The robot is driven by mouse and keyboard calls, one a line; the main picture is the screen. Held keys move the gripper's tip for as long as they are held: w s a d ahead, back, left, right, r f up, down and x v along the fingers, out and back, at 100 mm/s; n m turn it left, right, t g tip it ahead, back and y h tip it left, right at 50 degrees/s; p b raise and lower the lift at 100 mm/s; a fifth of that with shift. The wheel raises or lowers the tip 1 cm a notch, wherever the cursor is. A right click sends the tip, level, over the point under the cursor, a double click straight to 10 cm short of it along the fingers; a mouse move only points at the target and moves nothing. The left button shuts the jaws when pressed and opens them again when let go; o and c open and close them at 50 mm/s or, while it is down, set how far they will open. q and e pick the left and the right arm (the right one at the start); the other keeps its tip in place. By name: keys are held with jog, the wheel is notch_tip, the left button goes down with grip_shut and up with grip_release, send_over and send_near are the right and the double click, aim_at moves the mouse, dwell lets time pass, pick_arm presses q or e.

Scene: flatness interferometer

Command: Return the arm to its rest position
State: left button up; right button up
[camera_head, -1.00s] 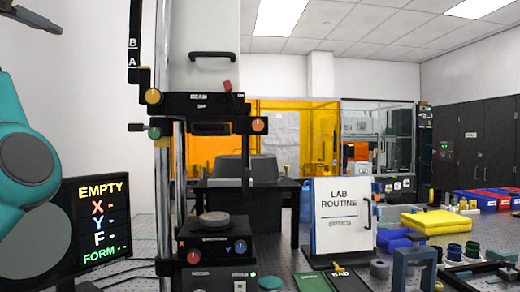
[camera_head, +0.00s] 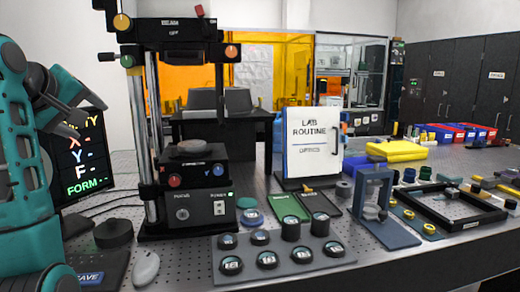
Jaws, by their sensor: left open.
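My left arm, teal and grey, stands folded upright at the left edge. My left gripper (camera_head: 66,102) shows only in part behind the arm links, in front of the monitor's upper left corner. It is open, and I see nothing held in it. It is apart from the interferometer (camera_head: 186,205), a black stand with chrome columns, coloured knobs and a round grey disc (camera_head: 193,147) on its stage. My right gripper is not in view.
A grey tray (camera_head: 330,258) holds several round pieces. A white mouse (camera_head: 145,268) and a dark puck (camera_head: 113,232) lie near the arm. A LAB ROUTINE board (camera_head: 311,145) stands behind.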

pick_arm(q)
jog(key=s+d+f+m+g, duration=0.1)
jog(key=s+d+f+m, duration=0.15)
jog(key=f, duration=0.75)
jog(key=s+d+f+m+g, duration=0.2)
jog(key=s+f, duration=0.2)
jog(key=f, duration=0.7)
jog(key=s+d+f+m+g, duration=0.1)
jog(key=s+d+f+m, duration=0.15)
jog(key=f, duration=0.75)
jog(key=s+d+f+m+g, duration=0.25)
jog(key=s+f, duration=0.25)
jog(key=s, duration=0.3)
jog(key=s+d+f+m+g+h, duration=0.1)
jog(key=s+d+f, duration=0.3)
jog(key=s, duration=0.5)
jog(key=s+d+f+m+g, duration=0.1)
jog(key=s+f+m, duration=0.1)
jog(key=s+f, duration=0.5)
jog(key=w+d+f+t+h+b, duration=0.2)
jog(key=w+f+t, duration=0.4)
jog(key=f, duration=0.4)
jog(key=shift+w+d+f+t+b, duration=0.35)
jog(key=shift+d+t+b, duration=0.1)
jog(key=shift+t, duration=0.1)
jog(key=shift+m, duration=0.25)
